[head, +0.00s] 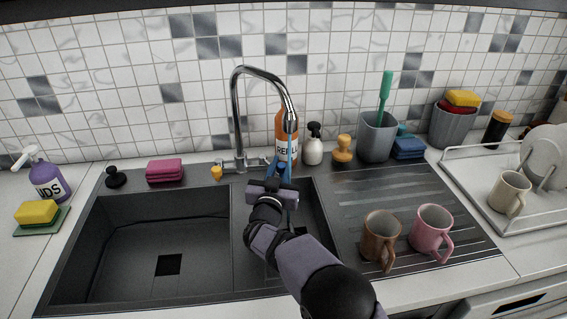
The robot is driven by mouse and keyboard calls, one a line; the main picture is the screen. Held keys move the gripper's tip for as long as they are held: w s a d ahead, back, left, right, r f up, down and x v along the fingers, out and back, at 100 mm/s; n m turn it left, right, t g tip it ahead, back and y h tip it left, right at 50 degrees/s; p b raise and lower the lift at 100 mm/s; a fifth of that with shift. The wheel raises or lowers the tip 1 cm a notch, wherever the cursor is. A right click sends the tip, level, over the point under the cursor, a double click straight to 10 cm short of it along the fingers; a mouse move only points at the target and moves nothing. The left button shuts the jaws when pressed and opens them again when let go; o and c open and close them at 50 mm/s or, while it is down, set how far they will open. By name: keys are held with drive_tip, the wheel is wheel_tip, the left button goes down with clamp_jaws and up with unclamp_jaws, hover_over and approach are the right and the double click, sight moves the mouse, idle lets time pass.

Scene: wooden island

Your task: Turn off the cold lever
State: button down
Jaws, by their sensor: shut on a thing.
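The chrome faucet (236,115) stands behind the sink, with its tall spout arching forward and to the right. An orange-tipped lever (217,172) is on the left of its base. The cold lever, on the right of the base, is largely hidden by my gripper (279,168). My gripper reaches in from the front right, and its blue fingers are shut on the cold lever at the base's right side. A thin bluish streak below the spout's mouth looks like running water, partly overlapping my gripper.
A brown mug (380,236) and a pink mug (431,228) stand on the drainboard at right. The left sink basin (135,250) is empty.

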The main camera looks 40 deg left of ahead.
drive_tip(key=c, duration=1.5)
unclamp_jaws()
drive_tip(key=shift+r, duration=0.1)
wheel_tip(320, 180, up, 10)
drive_tip(key=shift+f+b, duration=0.1)
drive_tip(key=shift+b, duration=0.3)
drive_tip(key=shift+c, duration=0.6)
